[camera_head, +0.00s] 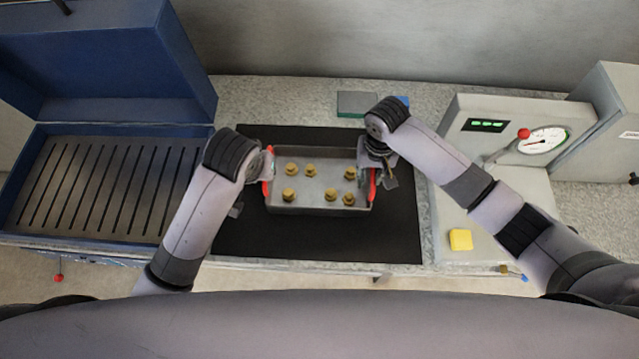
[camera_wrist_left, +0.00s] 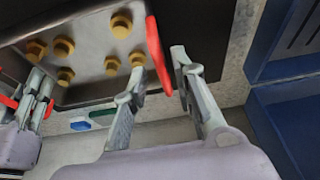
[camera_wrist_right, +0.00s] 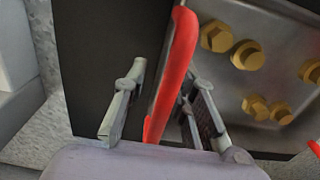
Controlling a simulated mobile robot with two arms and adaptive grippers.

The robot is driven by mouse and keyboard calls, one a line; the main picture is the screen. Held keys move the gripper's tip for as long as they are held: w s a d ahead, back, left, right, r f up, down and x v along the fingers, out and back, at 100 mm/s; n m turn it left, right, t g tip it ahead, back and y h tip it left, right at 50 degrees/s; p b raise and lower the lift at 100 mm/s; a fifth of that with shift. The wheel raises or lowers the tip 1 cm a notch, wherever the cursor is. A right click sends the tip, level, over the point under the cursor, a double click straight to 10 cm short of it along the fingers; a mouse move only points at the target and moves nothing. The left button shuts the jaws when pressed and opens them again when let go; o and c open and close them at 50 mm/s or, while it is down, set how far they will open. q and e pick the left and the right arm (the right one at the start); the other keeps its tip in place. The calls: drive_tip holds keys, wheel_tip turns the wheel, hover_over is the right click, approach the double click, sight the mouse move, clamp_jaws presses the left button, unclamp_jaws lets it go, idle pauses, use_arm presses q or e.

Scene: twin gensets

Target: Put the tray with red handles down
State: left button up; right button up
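The grey metal tray (camera_head: 318,208) appears to sit level on the black mat (camera_head: 330,240). It holds several brass bolt-like pieces (camera_head: 330,195) and has a red handle at each end. My left gripper (camera_wrist_left: 160,66) is at the left red handle (camera_wrist_left: 157,52); its fingers stand apart on either side of it. My right gripper (camera_wrist_right: 165,85) is at the right red handle (camera_wrist_right: 172,70), its fingers also apart with the handle between them. In the head view the wrists partly hide both handles.
An open blue box (camera_head: 100,190) with a slotted bed stands left. A grey gauge console (camera_head: 520,140) with a red knob and a yellow block (camera_head: 460,240) is right. Flat grey-green (camera_head: 357,103) and blue blocks lie behind the mat. Bare mat remains in front of the tray.

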use_arm(q)
drive_tip(key=v, duration=0.3)
drive_tip(key=shift+r, duration=0.2)
use_arm(e)
drive_tip(key=shift+r, duration=0.2)
wheel_tip(320, 180, up, 12)
drive_tip(key=shift+f, duration=0.2)
use_arm(q)
drive_tip(key=shift+s, duration=0.1)
